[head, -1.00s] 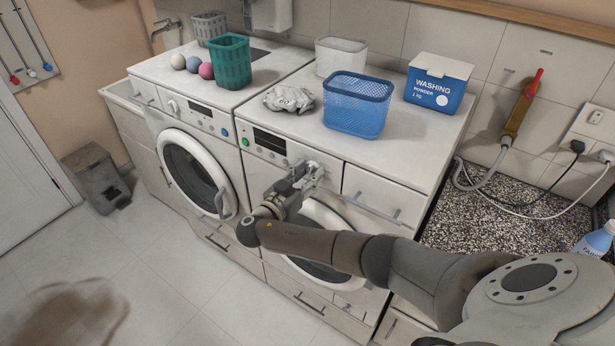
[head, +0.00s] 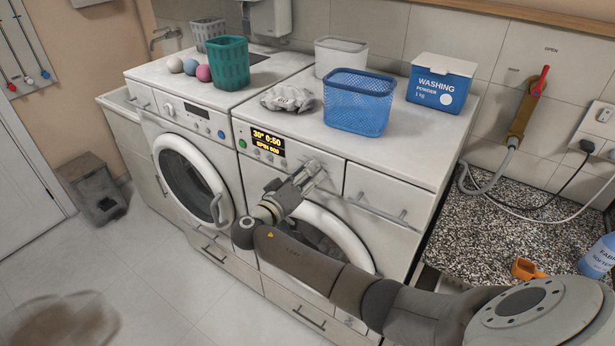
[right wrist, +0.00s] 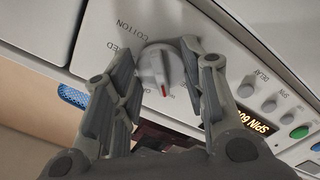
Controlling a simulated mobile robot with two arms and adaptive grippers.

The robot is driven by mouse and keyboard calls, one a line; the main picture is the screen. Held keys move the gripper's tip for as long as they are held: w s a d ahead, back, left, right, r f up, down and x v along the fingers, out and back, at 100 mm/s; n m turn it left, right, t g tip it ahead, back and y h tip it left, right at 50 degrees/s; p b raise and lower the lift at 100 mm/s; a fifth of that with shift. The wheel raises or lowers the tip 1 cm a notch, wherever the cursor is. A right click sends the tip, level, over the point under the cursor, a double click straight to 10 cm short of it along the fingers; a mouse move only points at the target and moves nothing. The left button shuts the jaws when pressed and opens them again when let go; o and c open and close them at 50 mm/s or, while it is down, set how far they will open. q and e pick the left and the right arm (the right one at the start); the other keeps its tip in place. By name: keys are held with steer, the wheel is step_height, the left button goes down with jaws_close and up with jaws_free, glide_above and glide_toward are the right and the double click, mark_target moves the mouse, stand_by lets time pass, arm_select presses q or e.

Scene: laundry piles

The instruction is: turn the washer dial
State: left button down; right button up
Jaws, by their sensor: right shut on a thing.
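The washer dial (right wrist: 160,72) is a round pale-grey knob with a raised grip bar and a red mark, on the right-hand washer's white front (head: 355,160). My right gripper (head: 312,168) is at the upper front of this washer and covers most of the dial in the head view. In the right wrist view my right gripper (right wrist: 166,64) has a finger on each side of the dial and is shut on it. "COTTON" is printed beside the dial. The washer's display (head: 268,143) is lit in yellow, reading 30° 0:50 and a spin line. My left gripper is not in view.
A second washer (head: 165,125) stands to the left. On the tops are a green basket (head: 229,62), a blue basket (head: 357,103), a grey cloth (head: 287,98) and a washing powder box (head: 440,85). A drawer handle (head: 380,210) sticks out right of the dial.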

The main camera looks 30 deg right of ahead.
steer(key=shift+r+n+p, duration=0.15)
steer(key=shift+n+p, duration=0.75)
steer(key=shift+n, duration=2.6)
steer(key=o, duration=1)
steer(key=shift+o, duration=0.2)
steer(key=v, duration=1.2)
